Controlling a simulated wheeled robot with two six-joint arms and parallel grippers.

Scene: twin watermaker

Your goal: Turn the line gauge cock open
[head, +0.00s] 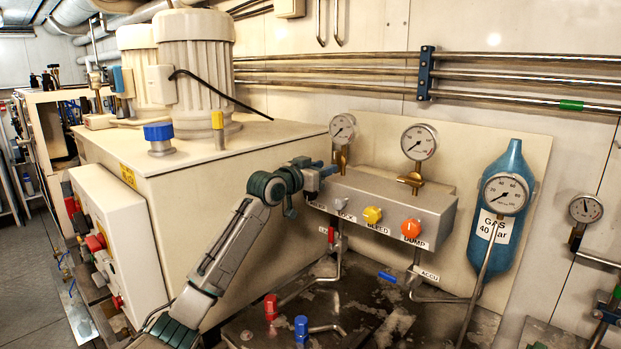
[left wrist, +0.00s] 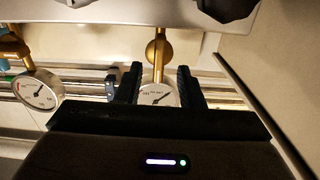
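Two round gauges stand on brass stems above the grey manifold block (head: 385,205). The left gauge (head: 343,128) has a brass cock (head: 342,155) below it; the other gauge (head: 419,141) has a brass cock (head: 411,181). No label tells me which is the line gauge cock. In the left wrist view my left gripper (left wrist: 160,86) is open. A gauge (left wrist: 158,97) and its brass stem (left wrist: 157,50) show between the fingers, contact unclear. My right gripper is out of view.
A yellow knob (head: 372,215) and an orange knob (head: 411,228) stick out of the block's front. A blue gas bottle (head: 502,205) with a gauge stands at right. A large cream tank (head: 200,180) stands left, beside my left arm. Pipes run along the back wall.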

